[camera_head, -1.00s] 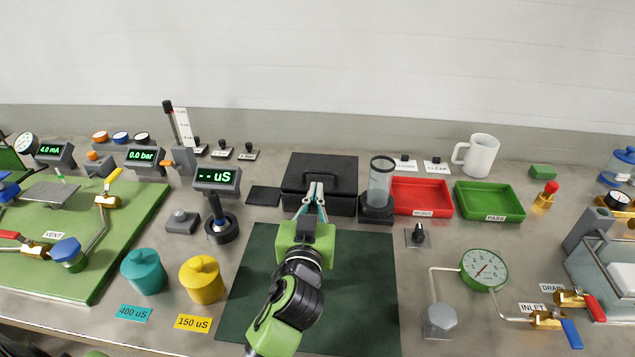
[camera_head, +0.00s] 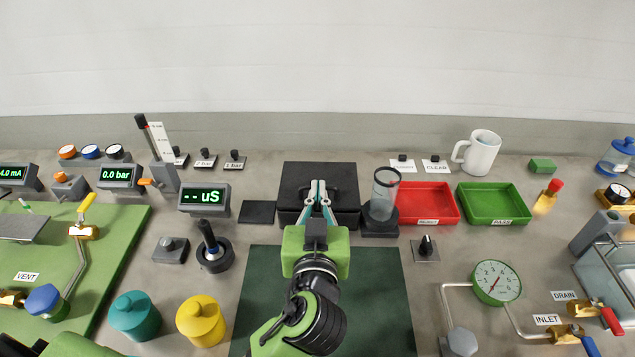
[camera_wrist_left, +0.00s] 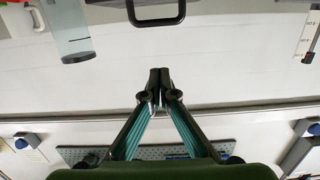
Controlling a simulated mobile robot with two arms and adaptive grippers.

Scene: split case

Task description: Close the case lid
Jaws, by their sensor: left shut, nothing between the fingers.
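The black case (camera_head: 293,190) stands at the back middle of the bench. Its lid, with a handle on it, looks down flat over the base in the head view; whether it is fully seated I cannot tell. My left gripper (camera_head: 317,186) is shut and empty, its fingertips in front of the lid near the handle. They hide part of the case front, and I cannot tell whether they touch it. In the left wrist view the shut fingertips (camera_wrist_left: 158,72) point toward the black handle (camera_wrist_left: 157,22), with a gap in the picture. My right gripper is not in view.
A clear cylinder on a black base (camera_head: 385,195) stands close to the case's right. Red (camera_head: 455,207) and green (camera_head: 520,210) trays lie beyond it. A small black pad (camera_head: 257,212) lies to the left. A dark green mat (camera_head: 390,290) lies in front.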

